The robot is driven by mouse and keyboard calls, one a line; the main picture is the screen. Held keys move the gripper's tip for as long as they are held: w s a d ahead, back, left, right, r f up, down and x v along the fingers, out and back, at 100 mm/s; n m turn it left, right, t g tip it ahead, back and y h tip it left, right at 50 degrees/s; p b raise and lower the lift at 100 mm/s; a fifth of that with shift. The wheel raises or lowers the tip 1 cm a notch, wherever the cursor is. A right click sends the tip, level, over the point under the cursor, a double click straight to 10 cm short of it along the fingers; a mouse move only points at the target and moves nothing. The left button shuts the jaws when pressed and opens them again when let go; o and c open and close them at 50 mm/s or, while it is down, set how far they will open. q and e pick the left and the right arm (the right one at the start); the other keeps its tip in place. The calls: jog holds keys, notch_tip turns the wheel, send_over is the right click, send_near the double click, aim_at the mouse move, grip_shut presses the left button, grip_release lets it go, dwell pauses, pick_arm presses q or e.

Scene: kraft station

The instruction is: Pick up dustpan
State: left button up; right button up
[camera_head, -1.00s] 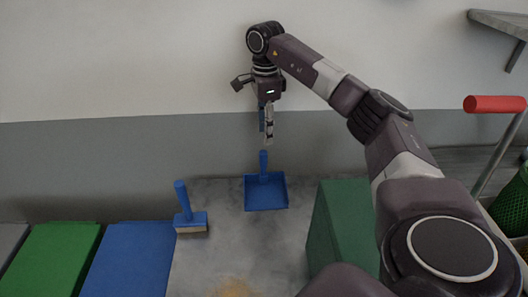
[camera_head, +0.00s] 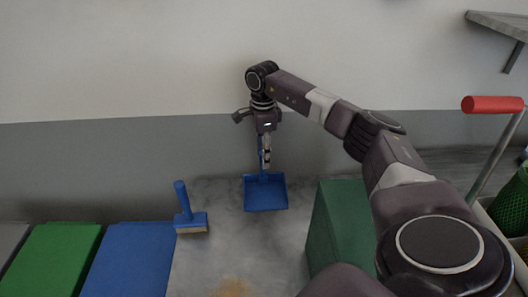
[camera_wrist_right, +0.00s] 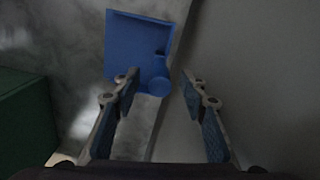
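The blue dustpan (camera_head: 265,194) lies on the grey floor near the wall, with its handle pointing up toward my right gripper (camera_head: 264,153). In the right wrist view the dustpan (camera_wrist_right: 139,48) is ahead of the fingers, and the round end of its handle shows between and just beyond the fingertips. My right gripper (camera_wrist_right: 157,82) is open, with its two fingers apart and nothing held between them. In the head view the fingers overlap the top of the handle; contact cannot be told. My left gripper is not in view.
A blue hand brush (camera_head: 190,212) stands on the floor left of the dustpan. A green box (camera_head: 338,228) stands to the right. Green (camera_head: 52,262) and blue (camera_head: 130,262) panels lie at the lower left. A red-handled cart (camera_head: 493,104) is at the right. The wall is close behind.

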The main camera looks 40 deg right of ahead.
grip_shut()
jog(key=shift+r, duration=0.1)
dwell(0.4)
